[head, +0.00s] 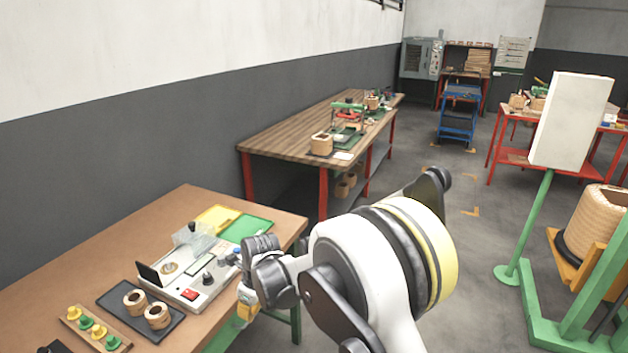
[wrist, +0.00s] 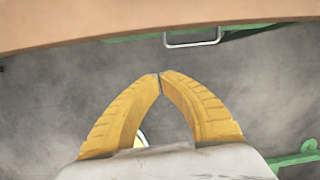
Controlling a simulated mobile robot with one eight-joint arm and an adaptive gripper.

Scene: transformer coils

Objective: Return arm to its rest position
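My arm (head: 385,265) is folded in the lower middle of the head view, at the right end of the brown workbench (head: 185,205). My gripper (head: 246,312) points down beside the bench's right edge, and its yellow fingers show only partly there. In the wrist view, the two yellow fingers of my gripper (wrist: 160,76) meet at their tips with nothing between them. The gripper is shut and empty, over grey floor, with the bench edge (wrist: 150,25) across the top of that view.
The bench holds a white device with a red switch (head: 190,290), a black tray (head: 115,293) with two coils, a wooden strip of yellow and green pieces (head: 75,315), and yellow and green sheets. A green stand (head: 540,310) is at right. Open floor (head: 455,200) lies between.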

